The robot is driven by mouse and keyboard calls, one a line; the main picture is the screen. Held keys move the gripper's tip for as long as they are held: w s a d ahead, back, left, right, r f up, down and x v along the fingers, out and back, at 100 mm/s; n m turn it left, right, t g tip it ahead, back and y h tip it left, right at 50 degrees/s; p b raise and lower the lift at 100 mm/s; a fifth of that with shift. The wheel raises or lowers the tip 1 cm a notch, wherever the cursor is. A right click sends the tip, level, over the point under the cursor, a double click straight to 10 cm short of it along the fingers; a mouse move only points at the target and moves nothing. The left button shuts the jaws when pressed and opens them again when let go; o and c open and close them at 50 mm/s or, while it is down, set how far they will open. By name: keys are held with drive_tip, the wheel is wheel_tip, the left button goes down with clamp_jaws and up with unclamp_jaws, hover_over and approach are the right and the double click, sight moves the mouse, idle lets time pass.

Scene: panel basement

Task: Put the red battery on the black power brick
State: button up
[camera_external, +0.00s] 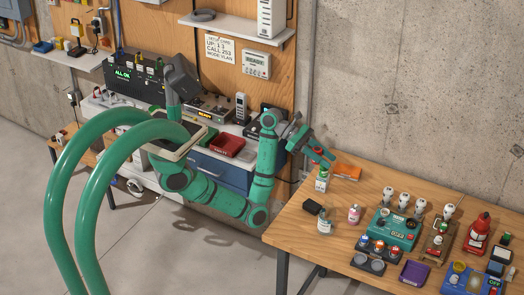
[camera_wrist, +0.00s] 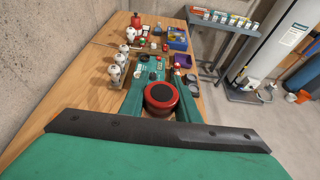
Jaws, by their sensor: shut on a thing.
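My gripper (camera_external: 320,156) is over the left end of the wooden table, above a small white and green container. In the wrist view its green fingers (camera_wrist: 160,103) are closed around a round red thing with a black end, which I take to be the red battery (camera_wrist: 161,92). It shows only as a small red patch between the jaws in the external view. A small black block, likely the black power brick (camera_external: 312,207), lies near the table's left edge, below and slightly left of my gripper. I cannot make it out in the wrist view.
The white and green container (camera_external: 322,181) and an orange flat thing (camera_external: 347,171) are close under my gripper. A pink-white bottle (camera_external: 354,214) stands right of the black block. A teal box (camera_external: 394,230), white bulbs (camera_external: 403,200) and a purple tray (camera_external: 413,273) crowd farther right.

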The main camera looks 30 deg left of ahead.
sight(320, 207)
wheel_tip(320, 207, down, 22)
drive_tip(key=shift+r, duration=0.1)
idle(0.6)
drive_tip(key=o, duration=1.1)
drive_tip(key=shift+f, duration=0.2)
drive_tip(key=shift+o, duration=0.2)
drive_tip(key=shift+r, duration=0.2)
drive_tip(key=v, duration=1.2)
drive_tip(key=shift+f, duration=0.1)
